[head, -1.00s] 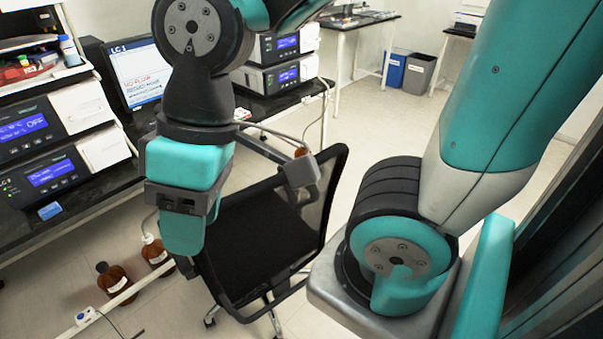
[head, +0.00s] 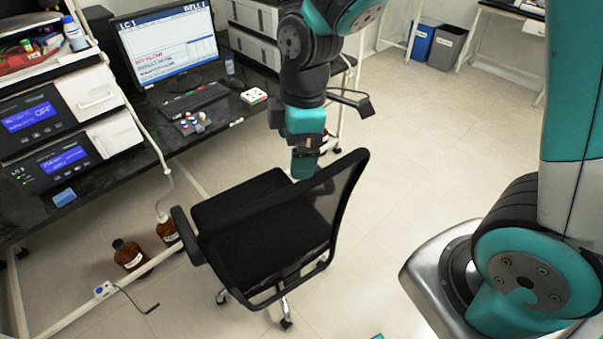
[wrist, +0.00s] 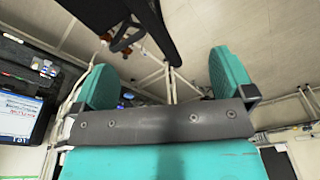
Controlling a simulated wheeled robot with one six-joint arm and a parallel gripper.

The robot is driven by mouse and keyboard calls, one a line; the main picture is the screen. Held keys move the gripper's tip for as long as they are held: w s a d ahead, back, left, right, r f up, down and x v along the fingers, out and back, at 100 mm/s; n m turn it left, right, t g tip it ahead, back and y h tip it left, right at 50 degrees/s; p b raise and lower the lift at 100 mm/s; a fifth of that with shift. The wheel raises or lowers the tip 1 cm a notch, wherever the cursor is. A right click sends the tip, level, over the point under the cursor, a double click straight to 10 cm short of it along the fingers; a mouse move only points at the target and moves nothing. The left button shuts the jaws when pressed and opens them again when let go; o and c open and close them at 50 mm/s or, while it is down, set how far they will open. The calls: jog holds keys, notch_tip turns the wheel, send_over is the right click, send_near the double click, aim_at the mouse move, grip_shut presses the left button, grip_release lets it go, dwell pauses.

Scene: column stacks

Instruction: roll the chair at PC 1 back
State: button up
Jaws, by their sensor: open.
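The black office chair (head: 265,240) stands in front of the bench, its mesh back turned to the right and its armrest towards the bench. PC 1's monitor (head: 168,45), headed LC 1, stands on the bench behind it with a keyboard (head: 195,100). My gripper (head: 305,165) hangs just behind the chair, near the top of its back; whether it touches cannot be told. In the wrist view my gripper (wrist: 163,90) has its two teal fingers wide apart with nothing between them, and part of the chair (wrist: 125,25) shows above.
Brown bottles (head: 130,255) stand on the floor left of the chair by the bench's white frame bar. Blue (head: 424,42) and grey (head: 447,48) bins stand at the back. Floor right of the chair is clear.

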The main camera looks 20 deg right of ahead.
aim_at(298, 184)
jog(key=w+f+n+b, duration=0.1)
jog(key=f+b, duration=0.2)
jog(key=f, duration=0.3)
jog(key=w+d+f+n+h+b, duration=0.1)
jog(key=f+b, duration=0.2)
jog(key=f, duration=0.2)
jog(key=w+d+f+n+b, duration=0.1)
jog(key=w+f+n+b, duration=0.1)
jog(key=f, duration=0.4)
jog(key=shift+w+f+b, duration=0.1)
jog(key=shift+f+b, duration=0.25)
jog(key=shift+b, duration=0.3)
jog(key=shift+r, duration=0.1)
